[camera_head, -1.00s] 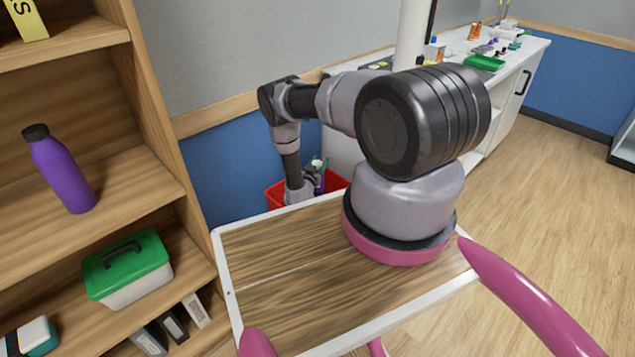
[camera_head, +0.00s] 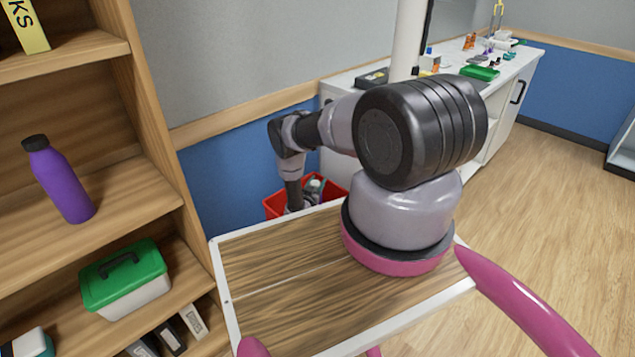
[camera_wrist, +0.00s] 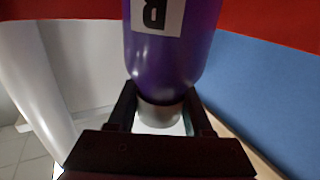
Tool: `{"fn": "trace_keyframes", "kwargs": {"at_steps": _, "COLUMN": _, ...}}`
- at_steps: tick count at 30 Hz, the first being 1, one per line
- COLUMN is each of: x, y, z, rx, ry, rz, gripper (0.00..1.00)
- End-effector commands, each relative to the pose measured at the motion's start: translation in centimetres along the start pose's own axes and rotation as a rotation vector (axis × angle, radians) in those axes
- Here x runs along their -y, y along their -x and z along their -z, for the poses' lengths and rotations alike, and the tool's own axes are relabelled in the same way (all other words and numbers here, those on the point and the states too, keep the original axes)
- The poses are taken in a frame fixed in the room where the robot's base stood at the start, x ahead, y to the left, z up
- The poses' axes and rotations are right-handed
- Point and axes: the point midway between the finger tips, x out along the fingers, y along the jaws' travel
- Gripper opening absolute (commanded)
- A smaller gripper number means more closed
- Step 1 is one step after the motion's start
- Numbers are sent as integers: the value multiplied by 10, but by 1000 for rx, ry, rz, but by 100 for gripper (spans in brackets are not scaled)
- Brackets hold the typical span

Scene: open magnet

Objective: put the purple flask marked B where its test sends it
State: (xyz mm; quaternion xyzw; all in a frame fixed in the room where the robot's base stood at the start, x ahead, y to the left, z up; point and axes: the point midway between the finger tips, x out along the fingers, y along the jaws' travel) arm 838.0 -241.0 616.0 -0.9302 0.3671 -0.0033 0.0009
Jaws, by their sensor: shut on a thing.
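In the wrist view, the purple flask (camera_wrist: 172,60) lies between the camera and the red area, with a white label bearing an upside-down black letter, cut by the frame's top. My gripper (camera_wrist: 160,113) is shut on its grey metallic neck end. In the head view, my gripper (camera_head: 294,203) is low at the red bin (camera_head: 334,193), its fingers mostly hidden behind the bin's near side and my tray. I cannot tell whether the flask is inside the rim. Another purple flask (camera_head: 62,185) with a black cap stands on the middle shelf at left.
The wooden shelf unit (camera_head: 160,100) holds a green-lidded box (camera_head: 125,280) and binders. The blue-panelled wall (camera_head: 230,170) is close behind the bin. A white counter (camera_head: 455,60) carries a green tray (camera_head: 480,73) and small items. The floor (camera_head: 560,180) at right is clear.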

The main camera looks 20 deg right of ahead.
Motion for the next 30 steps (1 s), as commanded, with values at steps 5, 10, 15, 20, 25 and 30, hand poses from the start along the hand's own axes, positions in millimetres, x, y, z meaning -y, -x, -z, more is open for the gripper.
{"fn": "trace_keyframes", "kwargs": {"at_steps": 5, "x": -2, "y": 3, "z": -9, "rx": 2, "ry": 2, "rz": 1, "gripper": 0}}
{"fn": "trace_keyframes", "kwargs": {"at_steps": 10, "x": -2, "y": 4, "z": -9, "rx": 2, "ry": 1, "rz": 1, "gripper": 81}}
{"fn": "trace_keyframes", "kwargs": {"at_steps": 15, "x": -1, "y": 4, "z": -9, "rx": 3, "ry": 1, "rz": 1, "gripper": 81}}
{"fn": "trace_keyframes", "kwargs": {"at_steps": 20, "x": -1, "y": 4, "z": -6, "rx": 3, "ry": 0, "rz": 1, "gripper": 81}}
{"fn": "trace_keyframes", "kwargs": {"at_steps": 25, "x": 0, "y": 18, "z": 2, "rx": 7, "ry": 3, "rz": 5, "gripper": 81}}
{"fn": "trace_keyframes", "kwargs": {"at_steps": 30, "x": 0, "y": 50, "z": 3, "rx": 5, "ry": 4, "rz": 5, "gripper": 81}}
